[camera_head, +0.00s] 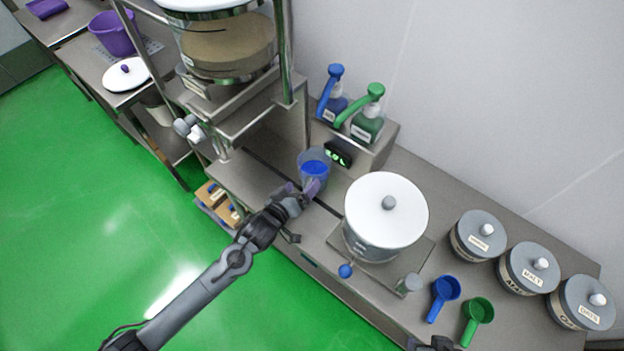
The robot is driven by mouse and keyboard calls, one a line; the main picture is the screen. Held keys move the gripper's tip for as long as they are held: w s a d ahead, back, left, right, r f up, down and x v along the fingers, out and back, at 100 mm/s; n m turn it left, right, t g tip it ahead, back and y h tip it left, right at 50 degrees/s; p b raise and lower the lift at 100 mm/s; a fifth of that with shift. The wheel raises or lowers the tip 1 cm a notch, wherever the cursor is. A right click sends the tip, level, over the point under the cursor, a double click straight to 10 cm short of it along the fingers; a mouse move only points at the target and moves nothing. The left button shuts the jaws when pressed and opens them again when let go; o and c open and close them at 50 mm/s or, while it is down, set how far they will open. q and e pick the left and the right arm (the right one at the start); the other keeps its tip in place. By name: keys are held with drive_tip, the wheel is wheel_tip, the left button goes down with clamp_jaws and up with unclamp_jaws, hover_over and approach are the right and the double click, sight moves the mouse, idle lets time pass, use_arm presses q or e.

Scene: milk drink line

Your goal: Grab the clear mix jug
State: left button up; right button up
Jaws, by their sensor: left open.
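The clear mix jug (314,157) stands upright on the steel counter, below the pump bottles, with blue showing inside it. My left gripper (303,189) is open at the near, lower side of the jug. Its fingertips overlap the jug's lower part in the picture, and I cannot tell whether they touch it. A dark piece of what looks like my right gripper (434,344) shows at the bottom edge; its fingers cannot be made out.
A large white-lidded pot (386,210) stands right of the jug. A blue pump bottle (331,104) and a green pump bottle (367,127) stand behind it. A blue scoop (445,289), a green scoop (480,310) and grey lidded tubs (527,269) lie further right. A steel frame rises at left.

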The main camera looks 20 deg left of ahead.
sight(307, 180)
use_arm(q)
drive_tip(key=shift+x, duration=1.95)
drive_tip(key=shift+d+r, duration=0.15)
drive_tip(key=c, duration=1.6)
clamp_jaws()
drive_tip(key=shift+r, duration=0.1)
drive_tip(key=shift+r, duration=0.1)
